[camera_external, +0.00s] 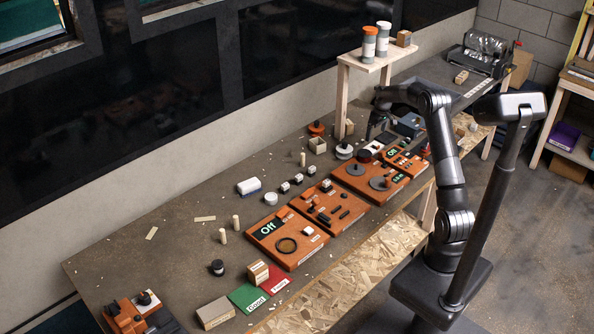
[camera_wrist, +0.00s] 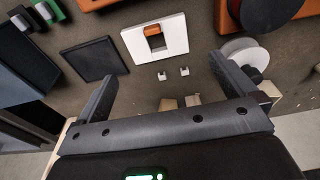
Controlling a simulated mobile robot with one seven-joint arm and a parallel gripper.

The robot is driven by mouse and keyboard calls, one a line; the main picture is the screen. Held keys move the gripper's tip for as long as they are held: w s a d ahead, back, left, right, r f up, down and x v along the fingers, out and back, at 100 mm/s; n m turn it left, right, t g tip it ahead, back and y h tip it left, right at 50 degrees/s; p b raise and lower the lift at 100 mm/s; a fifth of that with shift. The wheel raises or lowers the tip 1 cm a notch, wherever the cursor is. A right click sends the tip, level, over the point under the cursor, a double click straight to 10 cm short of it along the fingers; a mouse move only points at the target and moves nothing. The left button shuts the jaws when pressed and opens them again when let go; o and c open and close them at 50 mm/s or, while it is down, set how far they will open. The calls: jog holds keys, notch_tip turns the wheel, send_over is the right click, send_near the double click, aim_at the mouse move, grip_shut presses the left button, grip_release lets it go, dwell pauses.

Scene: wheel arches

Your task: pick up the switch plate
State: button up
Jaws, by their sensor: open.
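The switch plate (camera_wrist: 176,38) is a white square plate with a rectangular opening, lying flat on the bench in the wrist view. Something orange-brown shows in its opening. In the external view a small white plate (camera_external: 374,146) lies on the bench below the end of my arm. My gripper (camera_wrist: 162,72) is open and empty. Its two dark fingers spread to the left and right, with the plate ahead of and between the tips, apart from them. In the external view my gripper (camera_external: 378,127) hangs over the far part of the bench, partly hidden by my arm.
A black square plate (camera_wrist: 94,60) lies just left of the white plate. A white round piece (camera_wrist: 243,55) is near the right finger. Orange panels (camera_external: 370,180) and a wooden shelf (camera_external: 372,60) stand nearby.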

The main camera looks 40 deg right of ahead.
aim_at(374, 144)
jog(key=f, duration=0.7)
jog(key=shift+w+d+f, duration=0.15)
jog(key=shift+w+f, duration=0.05)
jog(key=shift+f, duration=0.1)
jog(key=c, duration=0.8)
